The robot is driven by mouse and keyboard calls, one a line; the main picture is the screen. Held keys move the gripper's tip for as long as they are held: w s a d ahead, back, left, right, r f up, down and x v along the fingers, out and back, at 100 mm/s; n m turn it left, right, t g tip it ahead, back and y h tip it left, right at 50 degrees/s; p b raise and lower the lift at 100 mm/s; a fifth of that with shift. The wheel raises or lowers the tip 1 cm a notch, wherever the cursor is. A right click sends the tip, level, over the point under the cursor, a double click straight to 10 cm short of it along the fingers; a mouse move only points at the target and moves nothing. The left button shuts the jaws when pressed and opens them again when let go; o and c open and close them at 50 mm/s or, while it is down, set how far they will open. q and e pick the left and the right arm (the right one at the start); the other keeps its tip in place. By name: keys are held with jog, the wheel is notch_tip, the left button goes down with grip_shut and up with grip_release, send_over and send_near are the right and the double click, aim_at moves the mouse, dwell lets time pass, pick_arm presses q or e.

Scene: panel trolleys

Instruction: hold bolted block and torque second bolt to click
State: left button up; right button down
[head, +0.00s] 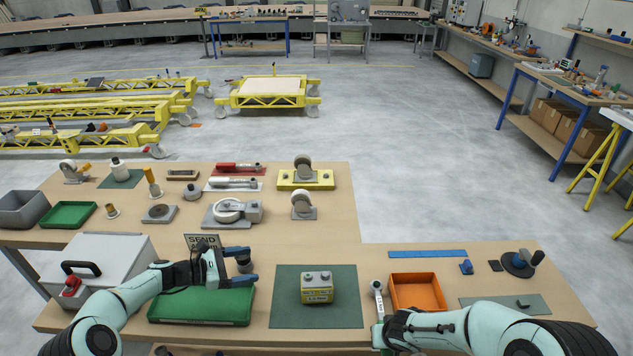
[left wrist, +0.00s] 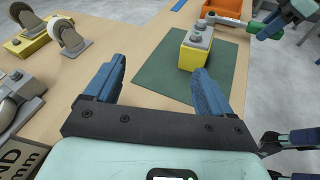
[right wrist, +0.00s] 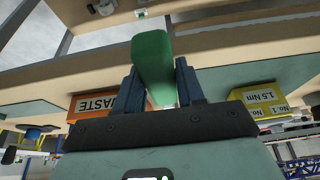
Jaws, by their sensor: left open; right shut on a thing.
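The yellow block (head: 317,296) with a grey top and two bolts stands on a dark green mat (head: 285,315). It also shows in the left wrist view (left wrist: 192,55), beyond the open fingers. My left gripper (head: 252,267) is open and empty, left of the block and apart from it. My right gripper (head: 378,334) is shut on the green handle (right wrist: 153,68) of the torque wrench, right of the mat. The wrench's grey head (head: 377,286) points away from me, clear of the block. In the right wrist view the block (right wrist: 265,97) shows its "1.5 Nm" label.
An orange waste tray (head: 417,276) is just right of the wrench. A grey box (head: 110,250) stands at left. Casters and tools fill the rear-left table. The mat around the block is clear.

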pick_arm(q)
jog(key=shift+n+g, duration=0.3)
jog(key=shift+g, duration=0.6)
jog(key=s+d+f, duration=0.1)
jog(key=f, duration=0.1)
jog(key=s+d+f, duration=0.1)
jog(key=d, duration=0.1)
jog(key=s+d+f, duration=0.1)
jog(key=f, duration=0.1)
jog(key=shift+d+f, duration=0.35)
jog(key=shift+d, duration=0.05)
jog(key=shift+s+d+f+h, duration=0.15)
jog(key=shift+d+f+h, duration=0.15)
jog(key=shift+d+f, duration=0.15)
jog(key=shift+x, duration=4.75)
jog(key=c, duration=0.9)
jog(key=shift+c, duration=0.2)
jog(key=c, duration=0.4)
jog(key=shift+o, duration=0.2)
jog(key=shift+a, duration=0.1)
